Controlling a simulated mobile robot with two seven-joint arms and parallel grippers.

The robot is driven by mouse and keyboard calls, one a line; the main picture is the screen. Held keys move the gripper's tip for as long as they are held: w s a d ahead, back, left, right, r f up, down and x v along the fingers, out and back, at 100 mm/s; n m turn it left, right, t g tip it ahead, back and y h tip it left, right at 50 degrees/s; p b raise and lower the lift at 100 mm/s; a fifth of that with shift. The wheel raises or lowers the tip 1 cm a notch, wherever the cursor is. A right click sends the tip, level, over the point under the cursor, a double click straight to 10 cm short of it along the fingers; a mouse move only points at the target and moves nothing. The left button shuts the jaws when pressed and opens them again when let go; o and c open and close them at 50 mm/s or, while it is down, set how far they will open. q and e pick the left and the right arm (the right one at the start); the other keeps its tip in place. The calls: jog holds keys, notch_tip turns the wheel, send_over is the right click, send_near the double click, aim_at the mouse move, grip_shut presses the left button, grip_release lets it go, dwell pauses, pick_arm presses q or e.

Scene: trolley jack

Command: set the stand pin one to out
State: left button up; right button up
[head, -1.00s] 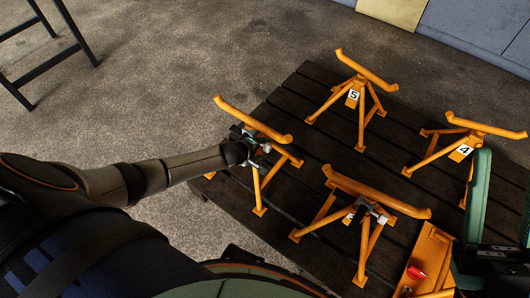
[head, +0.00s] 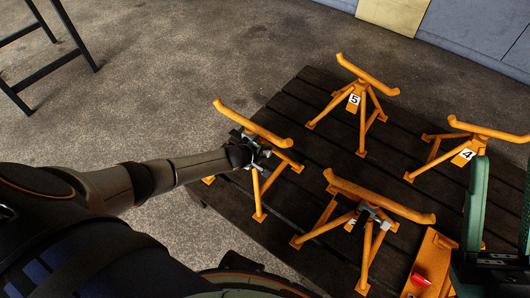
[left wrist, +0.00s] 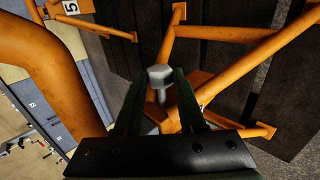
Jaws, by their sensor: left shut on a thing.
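In the head view an orange stand (head: 252,120) with a curved top bar stands at the left edge of the dark slatted platform. Its number is hidden behind my gripper. My left gripper (head: 257,154) reaches in from the left at the stand's upper legs, below the bar. In the left wrist view a grey metal pin (left wrist: 160,76) with a thick head shows between the two fingers of the left gripper (left wrist: 157,90), and they are shut on it. How far the pin sits in the stand cannot be told.
Stand 5 (head: 366,73), stand 4 (head: 480,130) and a front stand (head: 380,197) with a grey pin (head: 376,214) share the slatted platform (head: 300,95). An orange piece with a red part (head: 421,280) lies front right. Open floor (head: 160,80) lies left of the platform.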

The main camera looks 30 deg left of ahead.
pick_arm(q)
grip_shut()
dwell(0.8)
